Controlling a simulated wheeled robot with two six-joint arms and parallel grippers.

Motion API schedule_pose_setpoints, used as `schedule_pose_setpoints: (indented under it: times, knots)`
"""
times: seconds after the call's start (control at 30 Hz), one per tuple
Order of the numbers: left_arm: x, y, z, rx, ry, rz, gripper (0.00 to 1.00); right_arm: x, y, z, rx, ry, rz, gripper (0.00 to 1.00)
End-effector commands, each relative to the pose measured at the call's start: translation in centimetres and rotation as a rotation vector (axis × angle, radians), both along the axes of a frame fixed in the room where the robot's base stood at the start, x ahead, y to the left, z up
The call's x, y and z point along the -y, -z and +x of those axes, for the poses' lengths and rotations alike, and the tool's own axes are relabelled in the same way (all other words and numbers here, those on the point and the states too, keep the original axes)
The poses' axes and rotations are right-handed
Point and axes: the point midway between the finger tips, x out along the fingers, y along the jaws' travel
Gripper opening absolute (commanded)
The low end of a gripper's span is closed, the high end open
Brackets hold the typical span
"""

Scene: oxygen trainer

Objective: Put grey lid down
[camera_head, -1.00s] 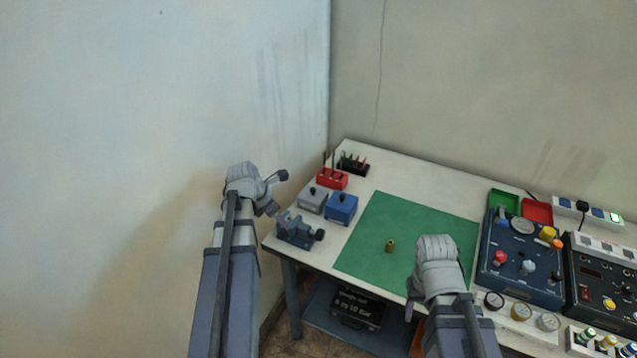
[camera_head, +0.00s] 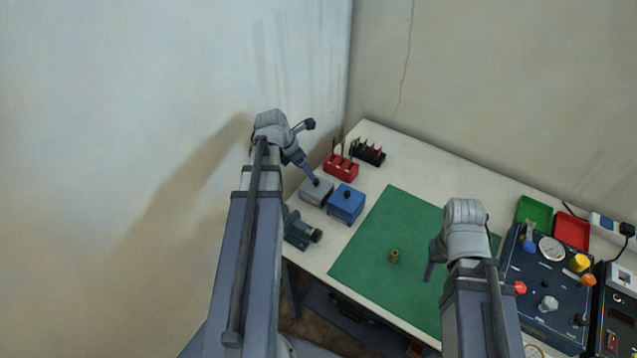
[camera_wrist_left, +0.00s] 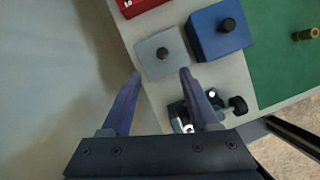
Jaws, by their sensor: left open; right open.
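The grey lid (camera_head: 309,195) with its black knob sits on a grey box at the table's left side, left of the blue box (camera_head: 346,205). My left gripper (camera_head: 314,181) is at the grey lid in the head view. In the left wrist view its open fingers (camera_wrist_left: 161,74) point at the grey lid (camera_wrist_left: 152,62), with the knob just beyond and between the fingertips. Nothing is held. My right gripper (camera_head: 429,274) is over the green mat (camera_head: 375,270), right of a small brass part (camera_head: 394,256); the arm partly hides it.
A red holder (camera_head: 341,168) and a black rack (camera_head: 368,152) stand behind the grey box. A dark vise-like device (camera_head: 300,230) stands in front of it. The wall is close on the left. A blue panel (camera_head: 550,290) with knobs stands at the right.

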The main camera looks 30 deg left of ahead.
Motion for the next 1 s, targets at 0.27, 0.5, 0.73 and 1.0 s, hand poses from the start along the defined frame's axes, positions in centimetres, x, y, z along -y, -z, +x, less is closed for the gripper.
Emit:
schedule_pose_setpoints:
  times: [0.27, 0.5, 0.73, 1.0]
  knots:
    - [0.4, 2.4, 0.9, 0.000, 0.000, 0.000, 0.61, 0.0, 2.4, 0.0, 0.000, 0.001, 0.000, 0.55]
    - [0.5, 2.6, 1.1, 0.000, 0.001, 0.000, 0.61, 0.0, 2.6, 0.0, 0.000, 0.001, 0.000, 0.55]
    - [1.2, 4.9, 2.2, 0.000, 0.002, 0.000, 0.61, 0.0, 4.9, 0.0, 0.000, 0.001, 0.000, 0.55]
    - [1.8, 7.1, 3.2, 0.000, 0.001, 0.000, 0.61, 0.0, 7.1, 0.0, 0.000, 0.001, 0.000, 0.55]
